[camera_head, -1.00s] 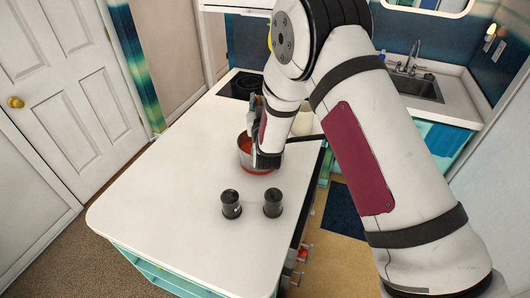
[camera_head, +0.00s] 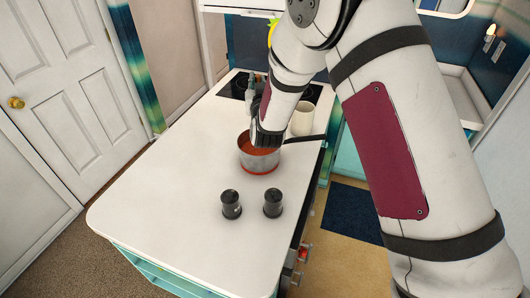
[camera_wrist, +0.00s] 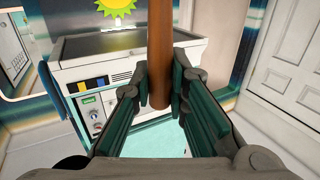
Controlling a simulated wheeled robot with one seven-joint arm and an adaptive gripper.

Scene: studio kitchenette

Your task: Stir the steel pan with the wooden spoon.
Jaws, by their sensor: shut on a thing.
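The steel pan (camera_head: 259,162) stands on the white counter, with orange-red contents and a dark handle pointing right. My gripper (camera_head: 262,122) is over the far side of the pan in the head view. In the wrist view my gripper (camera_wrist: 160,88) is shut on the brown wooden spoon (camera_wrist: 160,45), whose round shaft stands between the two green-padded fingers. The spoon's bowl does not show in either view, so I cannot tell whether it touches the pan's contents.
Two black grinders (camera_head: 231,204) (camera_head: 272,203) stand on the counter in front of the pan. A cream mug (camera_head: 302,121) stands close behind the pan to the right. A black cooktop (camera_head: 237,86) lies at the far end. The counter's left side is clear.

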